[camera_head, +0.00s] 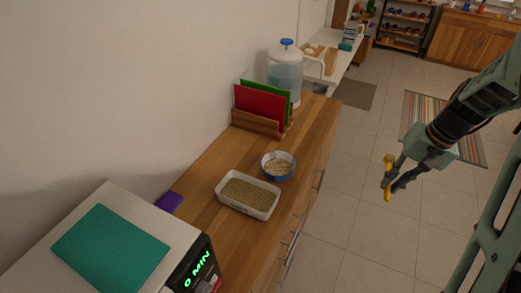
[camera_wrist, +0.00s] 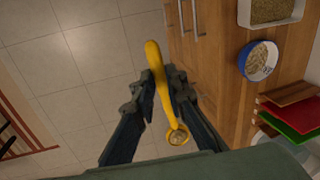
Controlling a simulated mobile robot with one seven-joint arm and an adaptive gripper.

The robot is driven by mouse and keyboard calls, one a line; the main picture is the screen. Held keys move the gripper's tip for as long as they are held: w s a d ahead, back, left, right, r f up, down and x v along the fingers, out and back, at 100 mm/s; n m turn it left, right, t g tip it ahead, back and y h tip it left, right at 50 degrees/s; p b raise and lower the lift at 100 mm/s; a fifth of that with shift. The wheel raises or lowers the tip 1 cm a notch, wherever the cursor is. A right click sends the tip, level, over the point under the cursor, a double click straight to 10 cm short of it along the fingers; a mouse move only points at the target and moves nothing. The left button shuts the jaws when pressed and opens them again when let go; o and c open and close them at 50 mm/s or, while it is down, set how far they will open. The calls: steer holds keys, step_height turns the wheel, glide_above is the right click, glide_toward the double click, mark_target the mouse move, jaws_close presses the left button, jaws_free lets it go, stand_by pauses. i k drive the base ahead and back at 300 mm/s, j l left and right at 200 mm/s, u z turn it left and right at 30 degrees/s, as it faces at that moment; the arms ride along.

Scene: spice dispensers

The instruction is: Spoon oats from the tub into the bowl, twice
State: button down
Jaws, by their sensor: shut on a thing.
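My gripper (camera_head: 393,178) is shut on a yellow spoon (camera_head: 388,161), out over the floor to the right of the counter. In the wrist view, my gripper (camera_wrist: 163,82) grips the handle of the yellow spoon (camera_wrist: 153,52), whose round end (camera_wrist: 178,136) lies nearer the camera; I cannot tell whether it holds anything. A white rectangular tub (camera_head: 233,204) of greenish-brown grains stands on the counter; it shows partly in the wrist view (camera_wrist: 293,20). The blue and white bowl (camera_head: 268,173) just behind it holds pale flakes; it also shows in the wrist view (camera_wrist: 243,61).
The wooden counter (camera_head: 204,165) runs along the wall. Behind the bowl are a rack with red (camera_head: 258,104) and green boards and a water dispenser (camera_head: 285,72). A white appliance (camera_head: 120,198) with a teal mat stands in front left. The floor (camera_head: 355,215) beside the counter is clear.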

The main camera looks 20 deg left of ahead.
mark_target(253, 197)
steer(key=i+l+u, duration=0.35)
steer(key=i, duration=0.2)
steer(key=i+l+u, duration=0.4)
steer(key=i, duration=0.15)
steer(key=i+l+u, duration=0.35)
steer(key=i+l, duration=0.1)
steer(key=l, duration=0.05)
